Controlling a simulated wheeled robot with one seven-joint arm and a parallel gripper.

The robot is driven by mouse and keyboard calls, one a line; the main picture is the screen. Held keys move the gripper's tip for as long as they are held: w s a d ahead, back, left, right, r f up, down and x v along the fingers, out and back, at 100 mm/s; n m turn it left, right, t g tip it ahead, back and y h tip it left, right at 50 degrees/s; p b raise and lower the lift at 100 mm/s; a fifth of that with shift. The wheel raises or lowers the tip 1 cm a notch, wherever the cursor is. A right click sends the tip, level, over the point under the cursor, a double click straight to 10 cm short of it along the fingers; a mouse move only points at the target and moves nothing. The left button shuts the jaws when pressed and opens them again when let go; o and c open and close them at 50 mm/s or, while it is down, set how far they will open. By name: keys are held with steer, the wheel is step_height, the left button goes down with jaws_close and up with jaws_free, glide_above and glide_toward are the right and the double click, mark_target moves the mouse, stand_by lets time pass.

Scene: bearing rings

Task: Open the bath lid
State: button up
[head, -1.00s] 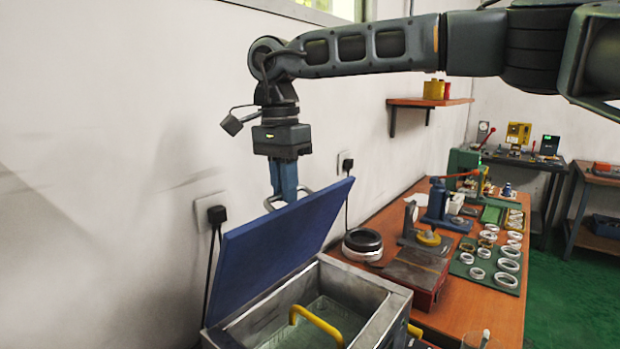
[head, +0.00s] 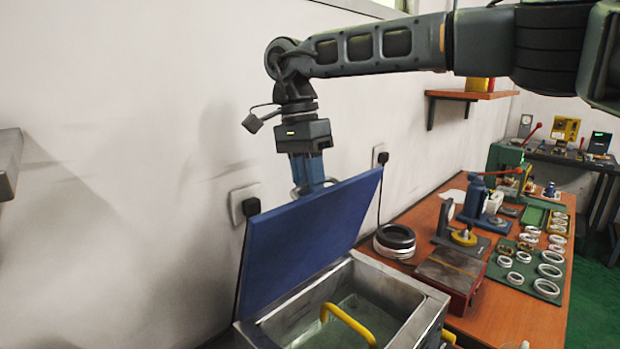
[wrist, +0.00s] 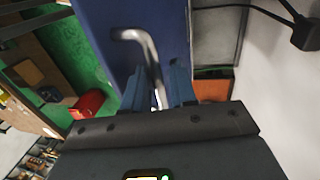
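The blue bath lid (head: 305,232) stands steeply tilted up on the wall side of the metal bath (head: 418,305), so the bath is uncovered. A yellow handle (head: 345,322) shows inside the bath opening. My gripper (head: 312,188) is at the lid's back face near its upper edge. The lid partly hides the fingertips and handle in the head view.
The wooden bench (head: 490,325) right of the bath holds a stack of dark and light rings (head: 394,241), a red box (head: 450,278), presses and a green mat with several bearing rings. Wall sockets with cables (head: 244,205) are behind the lid. A grey edge (head: 8,165) shows at far left.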

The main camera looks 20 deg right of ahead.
steer(key=shift+o, duration=0.9)
steer(key=shift+d+r, duration=0.1)
steer(key=shift+r, duration=0.15)
steer(key=b+v, duration=0.1)
steer(key=v, duration=0.6)
steer(key=shift+r, duration=0.35)
